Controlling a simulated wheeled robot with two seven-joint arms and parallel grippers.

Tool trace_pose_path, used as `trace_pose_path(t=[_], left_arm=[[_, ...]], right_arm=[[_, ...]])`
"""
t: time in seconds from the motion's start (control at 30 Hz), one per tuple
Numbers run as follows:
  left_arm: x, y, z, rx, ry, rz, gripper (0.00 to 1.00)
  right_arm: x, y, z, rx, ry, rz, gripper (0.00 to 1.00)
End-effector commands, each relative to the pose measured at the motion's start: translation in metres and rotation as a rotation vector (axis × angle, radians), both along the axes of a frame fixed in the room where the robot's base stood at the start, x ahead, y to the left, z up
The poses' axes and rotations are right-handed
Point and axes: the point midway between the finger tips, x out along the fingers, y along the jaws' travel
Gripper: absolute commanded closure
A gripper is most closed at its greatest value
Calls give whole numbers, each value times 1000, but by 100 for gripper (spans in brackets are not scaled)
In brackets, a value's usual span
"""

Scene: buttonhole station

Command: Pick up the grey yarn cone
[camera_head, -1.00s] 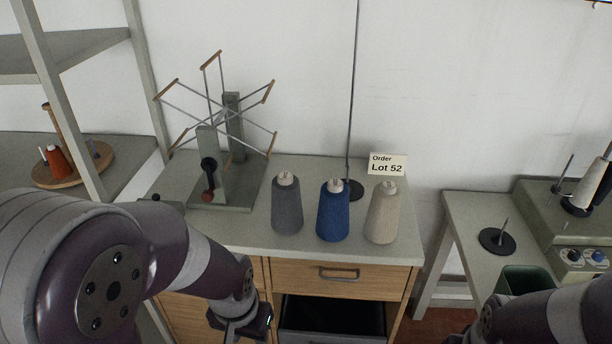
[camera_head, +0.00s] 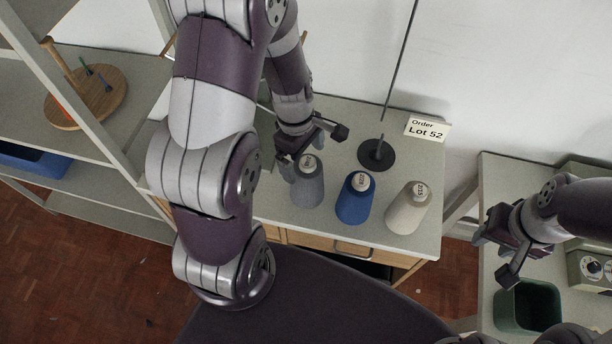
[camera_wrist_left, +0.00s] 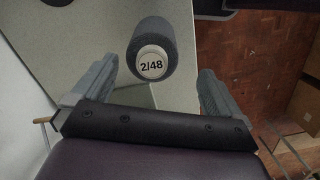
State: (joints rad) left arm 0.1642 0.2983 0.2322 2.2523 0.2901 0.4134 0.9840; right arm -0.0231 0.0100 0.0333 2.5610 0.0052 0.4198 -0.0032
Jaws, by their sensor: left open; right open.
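The grey yarn cone (camera_head: 308,190) stands upright on the grey cabinet top, leftmost of three cones. My left gripper (camera_head: 312,153) is open above and just behind it, one finger on each side of its top. In the left wrist view the cone (camera_wrist_left: 157,36) shows its round white end marked 2/48, in the gap between the open fingers (camera_wrist_left: 157,72), apart from both. My right gripper (camera_head: 495,259) is open and empty at the right, over the side table and away from the cones.
A blue cone (camera_head: 354,204) stands close to the right of the grey one, and a beige cone (camera_head: 407,212) further right. A dark stand base with a rod (camera_head: 377,154) and the Lot 52 card (camera_head: 427,129) are behind. A green bin (camera_head: 528,308) is at lower right.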

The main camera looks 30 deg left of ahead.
Motion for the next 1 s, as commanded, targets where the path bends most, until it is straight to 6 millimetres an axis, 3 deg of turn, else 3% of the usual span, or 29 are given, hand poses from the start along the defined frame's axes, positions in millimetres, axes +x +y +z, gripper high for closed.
trace_pose_path(t=[0.27, 0.53, 0.57, 0.7, 0.8, 1.0], left_arm=[[1, -5, -49, 0, 2, -3, 0], [1, -5, -53, 1, -2, -4, 0], [1, -5, -53, 1, -2, -3, 6], [1, -5, -53, 1, -2, -3, 52], [1, -5, -52, 1, -2, -3, 80], [1, -5, -51, 1, -2, -3, 80]], right_arm=[[0, 0, -3, 0, -1, 0, 57], [0, 0, -3, 0, -1, 0, 57], [0, 0, -3, 0, -1, 0, 57], [0, 0, -3, 0, -1, 0, 57], [0, 0, -3, 0, -1, 0, 57], [0, 0, -2, 0, -1, 0, 57]])
